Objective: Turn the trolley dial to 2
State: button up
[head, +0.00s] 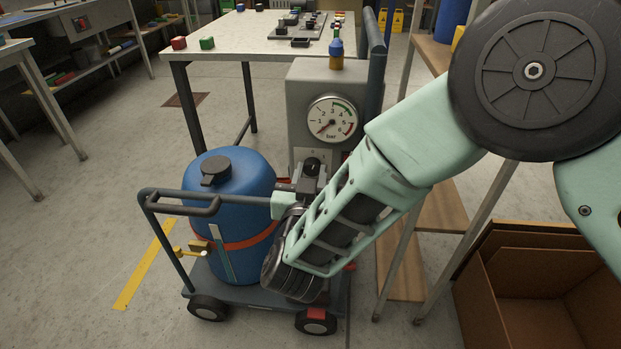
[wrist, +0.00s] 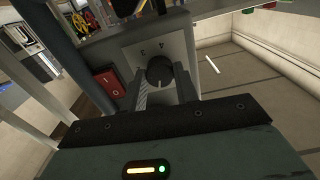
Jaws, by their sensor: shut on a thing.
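The trolley (head: 245,290) has a grey box (head: 300,90) with a round bar gauge (head: 333,118) on its front. Below the gauge is the black dial (head: 312,166) on a light plate; it also shows in the wrist view (wrist: 160,69). My gripper (head: 311,178) is at the dial. In the wrist view my gripper (wrist: 162,84) has one finger on each side of the dial and is shut on it. I cannot tell which figure the dial points to.
A blue tank (head: 229,215) stands on the trolley behind a dark handle (head: 180,199). A red switch (wrist: 109,84) sits beside the dial plate. A bottle (head: 336,50) stands on the box. A shelf (head: 437,215) and cardboard box (head: 535,300) are at the right. Floor at left is clear.

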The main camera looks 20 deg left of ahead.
jog(key=m+b, duration=0.2)
jog(key=m, duration=0.2)
jog(key=shift+f+m+b, duration=0.15)
jog(key=shift+m+b, duration=0.15)
jog(key=m+b, duration=0.2)
jog(key=m, duration=0.1)
jog(key=shift+m+b, duration=0.3)
jog(key=shift+m, duration=0.1)
jog(key=m+b, duration=0.4)
jog(key=m, duration=0.1)
jog(key=shift+f, duration=0.1)
jog(key=shift+m+b, duration=1.05)
jog(key=shift+m, duration=0.15)
jog(key=shift+r, duration=0.2)
jog(key=o, duration=1)
jog(key=shift+m, duration=0.3)
